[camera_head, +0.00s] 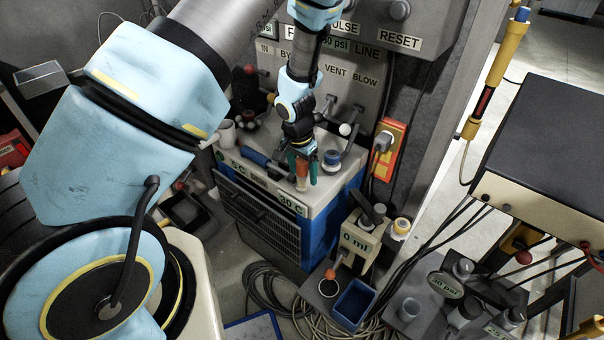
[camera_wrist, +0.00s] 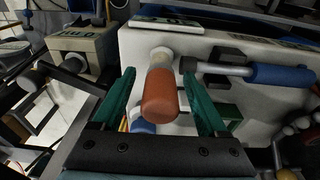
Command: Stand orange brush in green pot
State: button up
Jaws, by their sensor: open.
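The orange brush (camera_head: 301,170) stands roughly upright near the front edge of the blue cabinet's pale top, its pale end down. In the wrist view its orange handle (camera_wrist: 161,97) lies between the two green fingers. My gripper (camera_head: 301,168) is open around the brush, with a visible gap on each side in the wrist view (camera_wrist: 162,90). A dark green object (camera_wrist: 229,113), perhaps the green pot, shows partly behind the right finger. I cannot make it out in the head view, where my gripper may hide it.
A blue-handled tool (camera_head: 257,158) lies left of my gripper on the cabinet top (camera_head: 318,193). A round blue-and-white item (camera_head: 332,160) stands close on the right. Levers rise behind it. A white mug (camera_head: 226,132) is at the back left. An orange outlet panel (camera_head: 391,145) is to the right.

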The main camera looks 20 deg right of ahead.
jog(key=shift+c, duration=0.2)
grip_shut()
dwell(0.4)
